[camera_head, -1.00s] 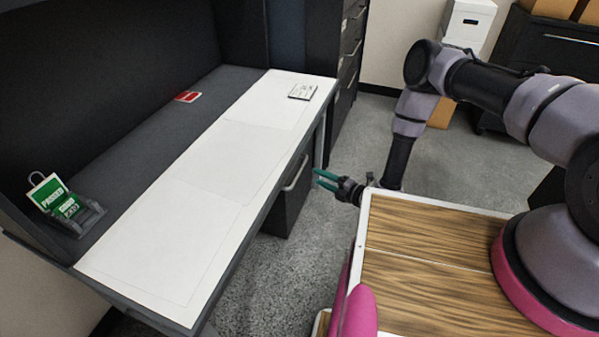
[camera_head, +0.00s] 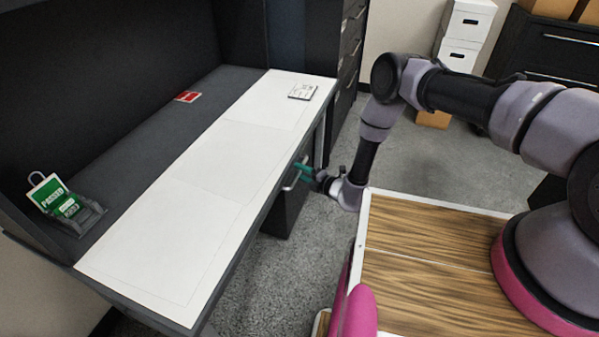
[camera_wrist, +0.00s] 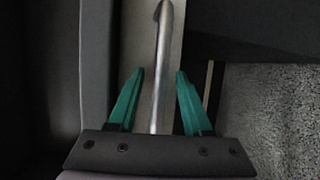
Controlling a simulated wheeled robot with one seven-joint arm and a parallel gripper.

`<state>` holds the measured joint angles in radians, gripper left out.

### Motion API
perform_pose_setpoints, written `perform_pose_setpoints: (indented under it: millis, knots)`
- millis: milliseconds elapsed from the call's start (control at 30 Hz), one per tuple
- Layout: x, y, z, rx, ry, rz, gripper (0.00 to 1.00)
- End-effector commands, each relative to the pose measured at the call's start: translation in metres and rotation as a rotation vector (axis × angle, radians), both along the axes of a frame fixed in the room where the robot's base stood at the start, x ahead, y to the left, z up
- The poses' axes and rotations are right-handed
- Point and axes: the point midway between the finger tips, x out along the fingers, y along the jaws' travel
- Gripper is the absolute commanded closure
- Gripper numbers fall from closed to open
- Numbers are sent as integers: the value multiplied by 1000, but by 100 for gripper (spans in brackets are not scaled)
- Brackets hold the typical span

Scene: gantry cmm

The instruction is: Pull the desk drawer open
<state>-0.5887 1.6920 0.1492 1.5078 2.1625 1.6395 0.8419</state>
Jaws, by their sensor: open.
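The desk drawer (camera_head: 285,212) is a dark unit under the right end of the white desk top (camera_head: 215,165). Its front carries a silver bar handle (camera_head: 294,178). My gripper (camera_head: 303,171) is at this handle, with its green fingers pointing left toward the drawer front. In the wrist view the fingers of my gripper (camera_wrist: 157,95) are apart, one on each side of the silver handle (camera_wrist: 160,75). Gaps show between the handle and both fingers. The drawer's inside is not visible.
A green sign stand (camera_head: 65,205) and a red card (camera_head: 187,96) are on the desk's dark back strip. A small white card (camera_head: 302,91) lies at the far end. Dark cabinets (camera_head: 348,60) stand beyond. Grey floor (camera_head: 430,160) is clear beyond my arm.

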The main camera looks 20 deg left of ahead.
Motion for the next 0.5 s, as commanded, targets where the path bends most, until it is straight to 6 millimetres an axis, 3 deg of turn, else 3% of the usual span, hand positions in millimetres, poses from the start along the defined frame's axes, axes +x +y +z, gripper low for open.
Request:
perform_pose_setpoints:
  millis: [133,167,267,300,500]
  knots:
    - [0,0,0,0,0,0,50]
    - [0,0,0,0,0,0,58]
    - [0,0,0,0,0,0,96]
    - [0,0,0,0,0,0,100]
    - [0,0,0,0,0,0,100]
